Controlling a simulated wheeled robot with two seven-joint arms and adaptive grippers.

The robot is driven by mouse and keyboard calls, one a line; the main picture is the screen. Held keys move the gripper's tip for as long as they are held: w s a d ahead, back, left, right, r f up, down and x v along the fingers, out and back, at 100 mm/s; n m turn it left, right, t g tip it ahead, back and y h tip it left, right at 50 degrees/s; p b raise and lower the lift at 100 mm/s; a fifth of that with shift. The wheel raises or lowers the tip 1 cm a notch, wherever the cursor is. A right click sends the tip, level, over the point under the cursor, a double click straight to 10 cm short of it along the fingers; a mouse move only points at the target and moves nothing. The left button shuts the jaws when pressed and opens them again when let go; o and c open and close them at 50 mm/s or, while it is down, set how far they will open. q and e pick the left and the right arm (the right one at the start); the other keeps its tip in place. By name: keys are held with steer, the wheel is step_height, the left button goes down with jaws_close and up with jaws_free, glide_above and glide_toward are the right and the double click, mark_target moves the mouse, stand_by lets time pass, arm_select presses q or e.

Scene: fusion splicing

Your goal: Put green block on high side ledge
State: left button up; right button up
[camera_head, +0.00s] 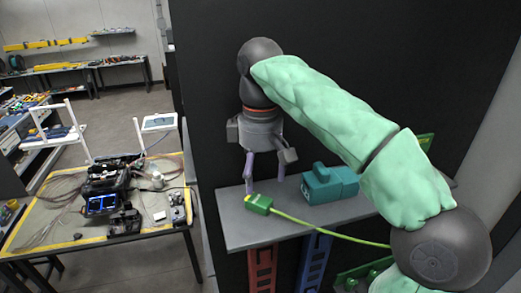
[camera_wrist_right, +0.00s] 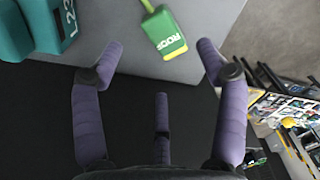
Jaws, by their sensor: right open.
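The green block (camera_head: 258,204) with a yellow end lies on the grey high side ledge (camera_head: 240,232), near its left front. A yellow-green strap runs from it to the right. In the right wrist view the block (camera_wrist_right: 165,32) shows a white label and lies on the ledge (camera_wrist_right: 118,18) beyond the fingertips. My right gripper (camera_head: 264,178) is open and empty, its purple fingers just above and behind the block. In the wrist view its fingers (camera_wrist_right: 160,62) are spread wide, with nothing between them. My left gripper is not in view.
A teal case (camera_head: 330,184) with a handle stands on the ledge, right of the block. Red (camera_head: 262,270) and blue (camera_head: 314,262) brackets are below the ledge. A dark wall (camera_head: 210,110) rises behind. A table (camera_head: 70,222) with equipment stands lower left.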

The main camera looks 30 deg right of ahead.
mark_target(260, 197)
step_height(260, 197, up, 6)
steer(key=p, duration=0.1)
steer(key=shift+r, duration=0.15)
stand_by(0.5)
